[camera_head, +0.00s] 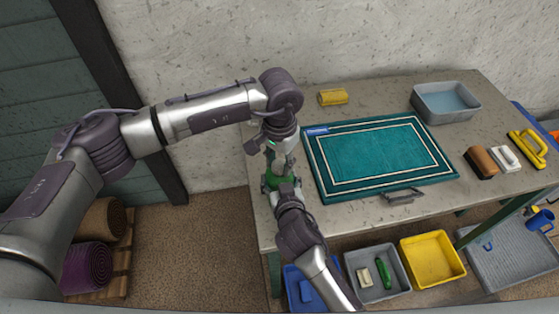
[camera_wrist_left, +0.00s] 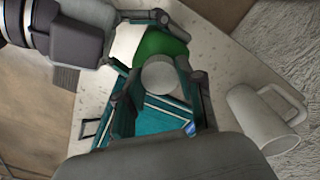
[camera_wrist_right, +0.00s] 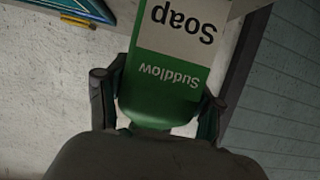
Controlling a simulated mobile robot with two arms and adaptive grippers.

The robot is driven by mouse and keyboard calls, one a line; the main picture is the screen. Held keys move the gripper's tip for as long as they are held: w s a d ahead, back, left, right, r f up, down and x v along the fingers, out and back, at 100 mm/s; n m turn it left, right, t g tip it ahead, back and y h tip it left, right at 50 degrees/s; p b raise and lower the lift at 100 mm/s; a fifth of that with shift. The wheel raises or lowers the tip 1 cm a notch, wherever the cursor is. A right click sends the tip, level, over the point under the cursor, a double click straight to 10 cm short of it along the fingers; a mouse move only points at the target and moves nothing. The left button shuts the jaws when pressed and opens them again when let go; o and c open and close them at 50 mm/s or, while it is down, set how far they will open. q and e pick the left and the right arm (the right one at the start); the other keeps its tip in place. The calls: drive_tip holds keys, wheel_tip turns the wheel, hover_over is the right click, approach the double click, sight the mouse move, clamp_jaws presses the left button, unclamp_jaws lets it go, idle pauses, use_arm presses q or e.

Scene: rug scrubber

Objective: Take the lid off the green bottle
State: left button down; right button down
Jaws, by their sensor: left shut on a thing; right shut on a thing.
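The green bottle (camera_head: 272,181) stands at the table's left edge, mostly hidden by my grippers in the head view. In the right wrist view its green and white label (camera_wrist_right: 165,65) reads "Soap" and "Suddlow". My right gripper (camera_wrist_right: 158,100) is shut on the bottle body from the side. In the left wrist view the pale round lid (camera_wrist_left: 158,77) sits above the green bottle body (camera_wrist_left: 160,45). My left gripper (camera_wrist_left: 160,95) is above the bottle, shut on the lid with a finger on each side. I cannot tell whether the lid is loose.
A teal framed rug (camera_head: 380,155) lies just right of the bottle. A white mug (camera_wrist_left: 262,115) is near my left gripper. A yellow sponge (camera_head: 332,97), a grey water basin (camera_head: 446,103) and brushes (camera_head: 482,162) are farther off. Bins (camera_head: 432,260) stand below.

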use_arm(q)
drive_tip(key=n, duration=0.8)
drive_tip(key=shift+n, duration=0.4)
drive_tip(key=n, duration=0.6)
drive_tip(key=shift+n, duration=0.3)
drive_tip(key=n, duration=0.6)
drive_tip(key=shift+n, duration=0.4)
drive_tip(key=n, duration=0.6)
drive_tip(key=shift+n, duration=0.3)
drive_tip(key=n, duration=0.6)
drive_tip(key=shift+r+n, duration=0.1)
drive_tip(key=shift+n, duration=0.3)
drive_tip(key=n, duration=0.6)
drive_tip(key=shift+n, duration=0.4)
drive_tip(key=n, duration=0.6)
drive_tip(key=shift+n, duration=0.4)
drive_tip(key=n, duration=0.4)
drive_tip(key=shift+n, duration=0.4)
